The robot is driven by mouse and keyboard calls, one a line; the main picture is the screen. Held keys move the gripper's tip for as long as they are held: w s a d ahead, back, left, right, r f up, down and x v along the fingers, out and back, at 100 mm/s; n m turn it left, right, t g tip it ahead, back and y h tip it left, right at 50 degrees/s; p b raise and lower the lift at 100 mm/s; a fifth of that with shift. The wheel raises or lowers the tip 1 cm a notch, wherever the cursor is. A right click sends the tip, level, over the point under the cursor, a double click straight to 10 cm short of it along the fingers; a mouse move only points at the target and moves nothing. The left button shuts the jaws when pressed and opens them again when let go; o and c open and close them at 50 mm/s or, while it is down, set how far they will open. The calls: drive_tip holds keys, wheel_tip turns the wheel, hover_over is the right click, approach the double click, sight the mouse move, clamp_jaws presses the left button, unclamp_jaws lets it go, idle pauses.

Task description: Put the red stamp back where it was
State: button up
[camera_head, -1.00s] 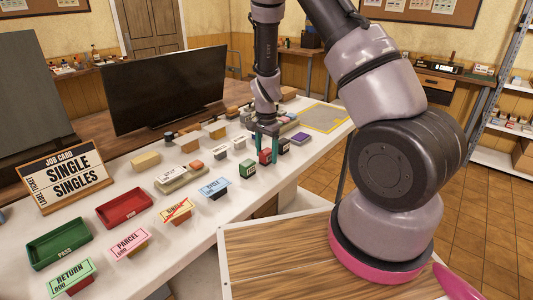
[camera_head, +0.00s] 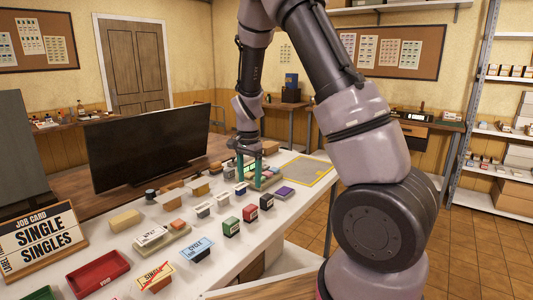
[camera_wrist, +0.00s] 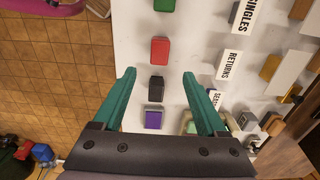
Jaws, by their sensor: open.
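The red stamp (camera_head: 250,213) stands on the white table in a row, between a green stamp (camera_head: 231,227) and a black stamp (camera_head: 266,201). In the wrist view the red stamp (camera_wrist: 160,50) lies ahead of the fingertips, apart from them. My gripper (camera_head: 249,180) has teal fingers, spread and empty, and is farther back over the table than the red stamp. In the wrist view my gripper (camera_wrist: 159,75) frames the black stamp (camera_wrist: 156,88) and the purple pad (camera_wrist: 153,119) below, touching neither as far as I can tell.
Label stamps such as the blue CYCLE one (camera_head: 198,248) stand left of the row. A red tray (camera_head: 98,274) and the SINGLE SINGLES job card (camera_head: 44,240) are at the left. A yellow-outlined area (camera_head: 308,171) at the table's far end looks clear.

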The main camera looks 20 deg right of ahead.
drive_tip(key=s+d+r+n+t+y, duration=0.1)
drive_tip(key=s+d+r+t+y, duration=0.15)
drive_tip(key=r, duration=0.85)
drive_tip(key=s+d+r+n+t, duration=0.3)
drive_tip(key=s+r+n+t, duration=0.1)
drive_tip(key=s+r, duration=1.3)
drive_tip(key=s+n, duration=0.1)
drive_tip(key=s, duration=0.2)
drive_tip(key=shift+d+n+t, duration=0.15)
drive_tip(key=shift+n+t, duration=0.2)
drive_tip(key=shift+n, duration=0.05)
